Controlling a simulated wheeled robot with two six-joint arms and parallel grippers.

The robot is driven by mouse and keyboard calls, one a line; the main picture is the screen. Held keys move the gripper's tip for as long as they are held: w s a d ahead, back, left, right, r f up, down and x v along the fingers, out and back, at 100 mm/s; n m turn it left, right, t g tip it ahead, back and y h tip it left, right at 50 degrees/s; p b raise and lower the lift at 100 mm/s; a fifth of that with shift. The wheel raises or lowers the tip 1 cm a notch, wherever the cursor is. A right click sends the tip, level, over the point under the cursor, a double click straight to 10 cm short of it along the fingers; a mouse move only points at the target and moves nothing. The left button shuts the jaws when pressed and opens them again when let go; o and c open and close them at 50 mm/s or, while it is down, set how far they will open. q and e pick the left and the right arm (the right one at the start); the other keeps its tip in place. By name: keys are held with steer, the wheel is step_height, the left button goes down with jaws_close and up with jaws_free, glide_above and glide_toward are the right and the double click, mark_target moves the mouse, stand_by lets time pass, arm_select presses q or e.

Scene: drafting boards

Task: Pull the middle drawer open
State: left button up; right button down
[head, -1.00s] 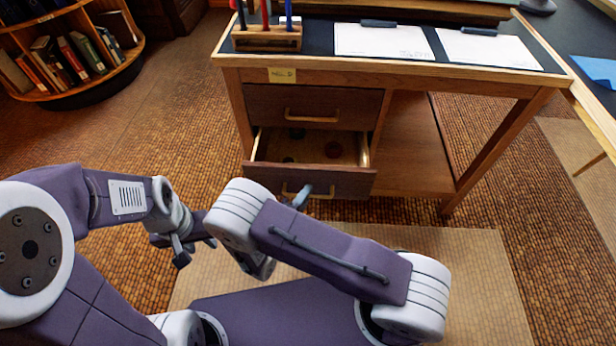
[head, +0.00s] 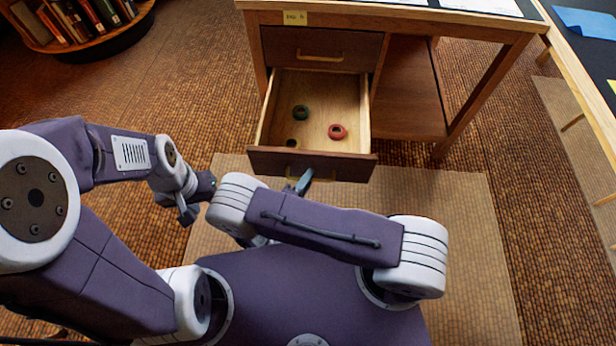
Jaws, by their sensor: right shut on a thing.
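The dark wood drawer (head: 320,162) below the closed top drawer (head: 345,58) stands far out of the desk. Whatever lies beneath the open drawer is hidden.
The wooden desk (head: 400,17) has an open space on the right with a low shelf (head: 408,118). A curved bookcase (head: 100,42) stands at the top left. Another table (head: 590,75) runs along the right edge. A pale mat (head: 465,225) covers the floor before the desk.

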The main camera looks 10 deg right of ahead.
arm_select(q)
steer(key=shift+s, duration=0.2)
arm_select(e)
steer(key=shift+s, duration=0.2)
steer(key=c, duration=1.8)
jaws_free()
arm_select(q)
steer(key=shift+a, duration=0.1)
steer(key=shift+r, duration=0.15)
arm_select(e)
steer(key=shift+a, duration=0.1)
